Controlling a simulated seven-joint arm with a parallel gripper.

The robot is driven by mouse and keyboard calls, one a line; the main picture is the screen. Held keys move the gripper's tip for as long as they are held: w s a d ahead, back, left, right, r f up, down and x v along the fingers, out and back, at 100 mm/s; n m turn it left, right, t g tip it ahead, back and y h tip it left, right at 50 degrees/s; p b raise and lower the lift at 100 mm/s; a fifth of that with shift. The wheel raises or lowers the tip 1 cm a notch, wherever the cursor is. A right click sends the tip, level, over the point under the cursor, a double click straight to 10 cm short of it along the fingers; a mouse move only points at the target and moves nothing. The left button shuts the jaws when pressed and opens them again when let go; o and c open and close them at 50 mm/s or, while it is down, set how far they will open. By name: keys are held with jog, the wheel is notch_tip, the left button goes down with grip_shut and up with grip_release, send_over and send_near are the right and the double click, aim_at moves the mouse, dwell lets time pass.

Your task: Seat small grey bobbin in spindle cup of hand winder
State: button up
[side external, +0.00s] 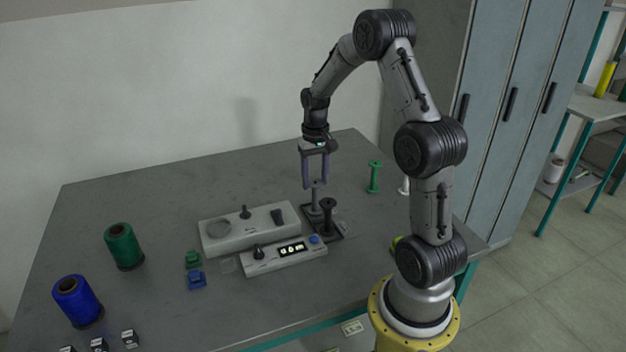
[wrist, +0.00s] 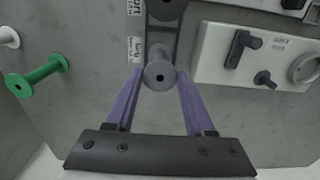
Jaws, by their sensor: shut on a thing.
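My gripper (side external: 315,186) has its purple fingers closed on the small grey bobbin (side external: 316,200). In the wrist view the grey bobbin (wrist: 159,75) sits between the fingertips (wrist: 158,78), its round flange facing the camera. It is upright at the dark tray (side external: 338,231), beside a black bobbin (side external: 328,217). I cannot tell whether its base touches the tray. The hand winder (side external: 232,238) is a light grey box to the left, with a round grey disc, a dark knob and a dark lever on top. It also shows in the wrist view (wrist: 215,65). I cannot make out which part is the spindle cup.
A panel with a lit display (side external: 265,267) stands in front of the winder. Green (side external: 123,246) and blue (side external: 77,300) spools stand at the left. The back-left table is clear.

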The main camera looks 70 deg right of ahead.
jog(key=shift+r, duration=2.2)
jog(key=shift+s+a, duration=0.1)
jog(key=w+a+r+n, duration=0.1)
jog(key=w+a+r, duration=0.25)
jog(key=w, duration=0.25)
jog(key=w+a+r+n, duration=0.2)
jog(key=w+a, duration=0.2)
jog(key=w, duration=0.2)
jog(key=w+a+f+n, duration=0.1)
jog(key=w+a+f, duration=0.1)
jog(key=a, duration=0.4)
jog(key=w+a+f+n, duration=0.1)
jog(key=w+a+n, duration=0.1)
jog(key=w+a, duration=0.2)
jog(key=shift+a+f, duration=0.35)
jog(key=shift+a, duration=0.9)
jog(key=shift+w+f, duration=0.1)
jog(key=shift+f, duration=0.85)
